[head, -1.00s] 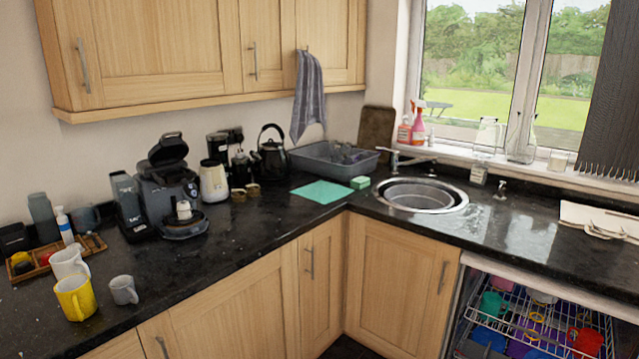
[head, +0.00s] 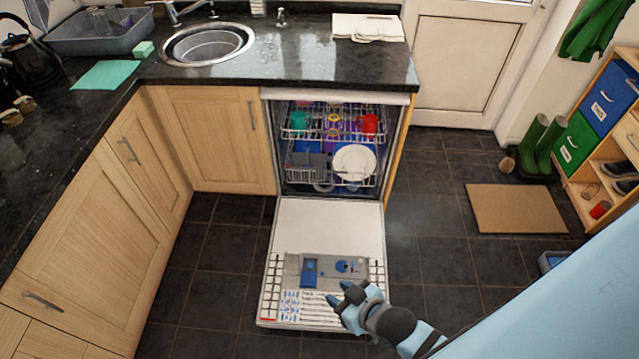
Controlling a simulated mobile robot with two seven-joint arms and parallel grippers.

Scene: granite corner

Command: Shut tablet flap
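The dishwasher door (head: 330,226) lies folded down in front of the open dishwasher. On its inner face is a grey dispenser panel (head: 330,281). The blue tablet flap (head: 310,271) is on the left part of this panel; its exact angle is too small to tell. A small round blue cap sits to its right. My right gripper (head: 346,293) is over the lower right part of the door, just below and right of the flap. I see no contact with the flap. Its fingers are too small and overlapped to judge their gap. My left gripper is not in view.
The racks (head: 330,122) inside the dishwasher hold coloured cups and a white plate. The granite worktop (head: 330,62) runs above it. Tiled floor is clear to the right, up to a brown mat (head: 516,208) and green boots (head: 540,146).

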